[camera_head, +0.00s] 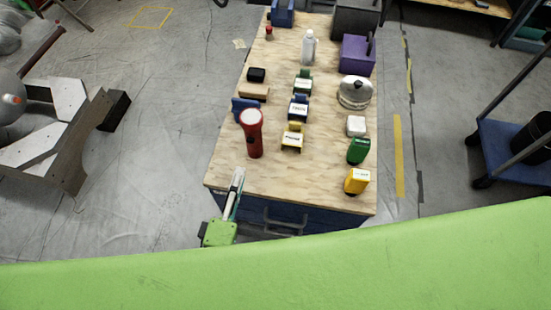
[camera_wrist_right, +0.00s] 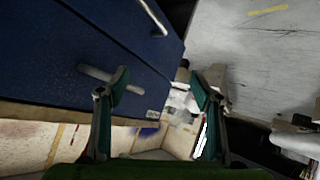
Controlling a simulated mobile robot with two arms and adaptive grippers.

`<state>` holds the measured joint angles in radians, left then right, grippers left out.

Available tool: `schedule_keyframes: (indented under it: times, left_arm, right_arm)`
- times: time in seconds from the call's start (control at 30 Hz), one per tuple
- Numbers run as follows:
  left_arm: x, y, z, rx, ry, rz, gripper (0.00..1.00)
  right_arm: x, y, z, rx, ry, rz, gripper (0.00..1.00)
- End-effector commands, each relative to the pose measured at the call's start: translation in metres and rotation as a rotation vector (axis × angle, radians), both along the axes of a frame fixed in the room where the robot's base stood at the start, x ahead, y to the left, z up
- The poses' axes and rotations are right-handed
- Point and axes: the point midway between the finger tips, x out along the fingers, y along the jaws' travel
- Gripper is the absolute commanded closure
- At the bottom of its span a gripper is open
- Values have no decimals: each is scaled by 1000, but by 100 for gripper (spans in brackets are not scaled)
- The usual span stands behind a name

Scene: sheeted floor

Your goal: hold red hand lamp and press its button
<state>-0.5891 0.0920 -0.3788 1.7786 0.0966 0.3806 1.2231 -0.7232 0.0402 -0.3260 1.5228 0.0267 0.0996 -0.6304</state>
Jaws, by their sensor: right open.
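The red hand lamp (camera_head: 254,137) stands upright near the front left of the wooden tabletop (camera_head: 225,165), its round pale face up. Its button cannot be made out. My left gripper (camera_head: 239,176) is at the table's front left edge, a little in front of the lamp and apart from it. It is seen edge-on, so its opening is unclear. My right gripper (camera_wrist_right: 160,85) is open and empty in the right wrist view, beside blue drawer fronts with metal handles. The lamp is not seen there.
Yellow (camera_head: 292,137), green (camera_head: 358,151) and orange (camera_head: 357,181) items stand right of the lamp. A black block (camera_head: 256,75) is behind it. The front middle of the tabletop is clear. A blue drawer front (camera_wrist_right: 110,40) is close to the right gripper.

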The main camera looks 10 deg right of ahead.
Motion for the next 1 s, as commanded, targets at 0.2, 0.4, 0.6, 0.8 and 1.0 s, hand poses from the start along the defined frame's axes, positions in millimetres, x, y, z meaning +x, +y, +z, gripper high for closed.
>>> schedule_keyframes:
  times: [0.2,0.4,0.6,0.8,1.0]
  left_arm:
    - [0,0,0,0,0,0,72]
    - [0,0,0,0,0,0,72]
    - [0,0,0,0,0,0,72]
    - [0,0,0,0,0,0,72]
    - [0,0,0,0,0,0,72]
  right_arm:
    - [77,11,113,150,-234,-68,40]
    - [136,11,202,374,-367,-146,40]
    - [162,9,260,525,-438,-175,40]
    - [174,10,277,574,-458,-182,40]
    - [202,20,278,574,-460,-183,40]
